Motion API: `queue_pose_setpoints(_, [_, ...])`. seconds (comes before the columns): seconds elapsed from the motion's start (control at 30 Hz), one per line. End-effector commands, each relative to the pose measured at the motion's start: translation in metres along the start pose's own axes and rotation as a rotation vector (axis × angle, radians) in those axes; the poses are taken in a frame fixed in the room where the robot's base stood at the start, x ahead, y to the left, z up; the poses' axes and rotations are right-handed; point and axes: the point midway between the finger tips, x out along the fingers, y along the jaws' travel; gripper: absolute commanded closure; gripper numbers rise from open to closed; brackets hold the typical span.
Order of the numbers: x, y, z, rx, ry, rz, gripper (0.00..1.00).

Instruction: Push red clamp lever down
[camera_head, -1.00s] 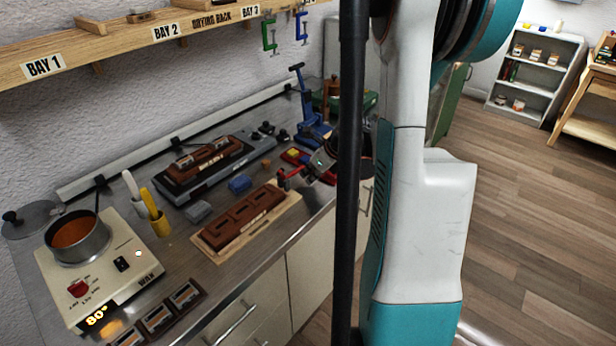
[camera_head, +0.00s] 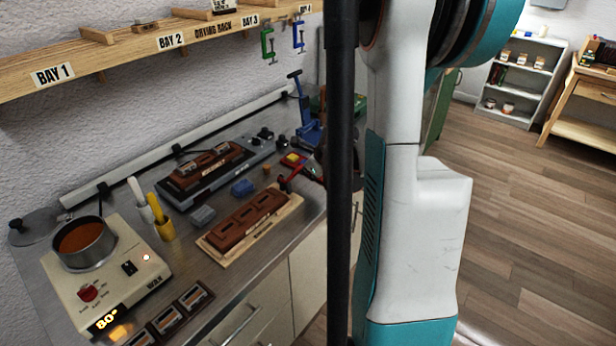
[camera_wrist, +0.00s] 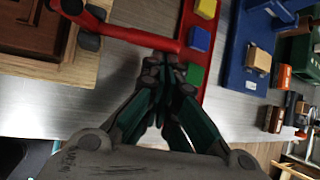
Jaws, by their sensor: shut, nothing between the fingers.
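The red clamp (camera_head: 286,184) sits at the right end of the wooden board that carries the brown block. In the wrist view, its red lever (camera_wrist: 135,36) runs as a bar from dark pads at the upper left toward my fingertips. My gripper (camera_wrist: 166,68) is shut and empty, its fingertips at the right end of the lever. They look touching or very close; I cannot tell which. In the head view, my gripper is mostly hidden behind the dark vertical pole.
A red tray (camera_wrist: 213,75) with yellow, blue and green blocks lies beside my fingertips. A blue press (camera_head: 308,128) stands behind. The brown block (camera_head: 245,218) lies on its board (camera_head: 222,256). A wax heater (camera_head: 125,285) with a pot is at left.

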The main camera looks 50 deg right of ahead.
Motion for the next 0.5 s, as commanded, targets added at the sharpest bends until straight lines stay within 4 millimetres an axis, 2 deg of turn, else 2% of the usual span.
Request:
queue_pose_setpoints(0.27, [-0.016, 0.003, 0.011, -0.14, -0.003, -0.214, 1.0])
queue_pose_setpoints(0.5, [-0.029, 0.006, 0.018, -0.131, 0.0, -0.207, 1.0])
